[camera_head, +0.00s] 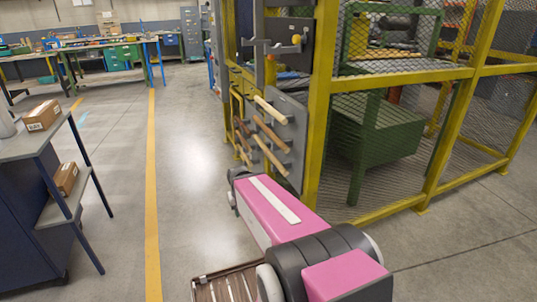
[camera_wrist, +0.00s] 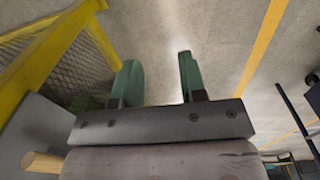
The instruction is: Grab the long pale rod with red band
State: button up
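Several wooden rods stick out from a grey panel on the yellow-framed cage in the head view. One pale rod (camera_head: 270,110) is at the top; a longer pale rod (camera_head: 268,153) slants lower down. Browner rods, one of them (camera_head: 270,134), lie between and beside them. I cannot make out a red band on any. My gripper (camera_wrist: 158,68) is open, with two green fingers and nothing between them. The round end of a pale rod (camera_wrist: 43,162) shows at lower left in the wrist view, outside the fingers. In the head view my arm hides the gripper.
The grey panel (camera_head: 293,125) hangs on the yellow mesh cage (camera_head: 322,110). A grey bench (camera_head: 30,146) with a cardboard box (camera_head: 42,115) stands at left. A slatted brown tray (camera_head: 225,287) is at the bottom. The floor between bench and cage is clear.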

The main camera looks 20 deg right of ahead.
jog(key=w+d+f+h, duration=0.1)
jog(key=w+d+h, duration=0.3)
jog(key=d, duration=0.1)
jog(key=n+t+h, duration=0.5)
jog(key=t+h, duration=0.2)
jog(key=h, duration=0.5)
send_near(267, 154)
jog(key=x, duration=1)
jog(key=shift+w+f+t, duration=0.25)
jog(key=shift+w+t, duration=0.05)
jog(key=shift+w, duration=0.05)
jog(key=shift+c, duration=0.3)
jog(key=c, duration=0.6)
